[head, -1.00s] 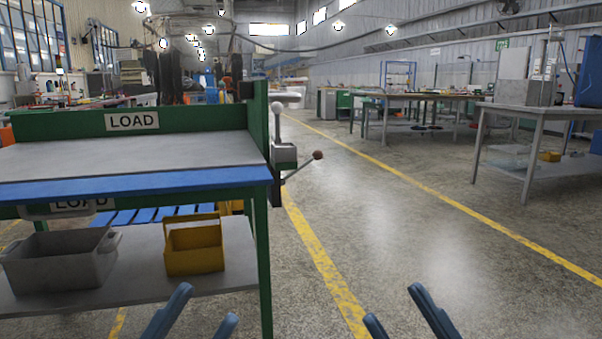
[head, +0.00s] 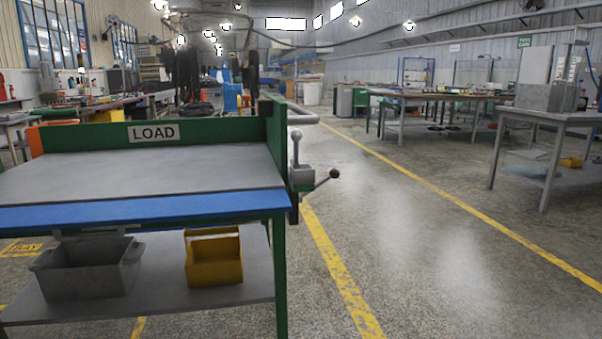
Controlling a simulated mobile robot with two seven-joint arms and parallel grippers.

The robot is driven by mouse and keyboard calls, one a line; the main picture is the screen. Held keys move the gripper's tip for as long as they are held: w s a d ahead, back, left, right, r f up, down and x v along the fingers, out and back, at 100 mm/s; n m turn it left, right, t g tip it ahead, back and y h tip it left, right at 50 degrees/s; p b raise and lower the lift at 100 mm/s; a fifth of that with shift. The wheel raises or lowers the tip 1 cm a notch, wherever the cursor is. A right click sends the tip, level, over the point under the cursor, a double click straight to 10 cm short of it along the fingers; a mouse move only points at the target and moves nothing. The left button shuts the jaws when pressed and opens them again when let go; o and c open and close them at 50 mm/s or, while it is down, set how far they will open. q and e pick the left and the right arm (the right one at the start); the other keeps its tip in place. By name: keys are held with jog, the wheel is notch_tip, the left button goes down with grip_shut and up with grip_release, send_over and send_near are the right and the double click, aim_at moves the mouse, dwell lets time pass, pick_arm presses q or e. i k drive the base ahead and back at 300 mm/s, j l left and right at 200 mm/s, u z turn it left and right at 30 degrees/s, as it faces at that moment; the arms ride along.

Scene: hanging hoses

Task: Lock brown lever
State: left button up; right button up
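A lever with a dark brown ball knob (head: 334,173) sticks out to the right from a grey metal block (head: 302,176) on the right side of the green LOAD table (head: 280,270). Its rod slopes slightly up toward the knob. A second lever with a grey ball knob (head: 296,135) stands upright on top of the same block. Neither of my grippers shows in the head view now, and nothing is seen touching the levers.
Under the table, a grey bin (head: 88,272) and a yellow bin (head: 214,262) sit on the lower shelf. Open concrete floor (head: 420,230) with yellow lines lies to the right of the table. Grey workbenches (head: 560,117) stand farther right.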

aim_at(334, 173)
jog(key=i+l+u, duration=0.15)
jog(key=u, duration=0.2)
jog(key=i+l+u, duration=0.15)
jog(key=u, duration=0.25)
jog(key=i+l+u, duration=0.1)
jog(key=l+u, duration=0.25)
jog(key=i+l, duration=0.1)
jog(key=l, duration=0.25)
jog(key=i+l+u, duration=0.1)
jog(key=l, duration=0.25)
jog(key=i+l, duration=0.1)
jog(key=l, duration=0.25)
jog(key=i+l+u, duration=0.15)
jog(key=l, duration=0.2)
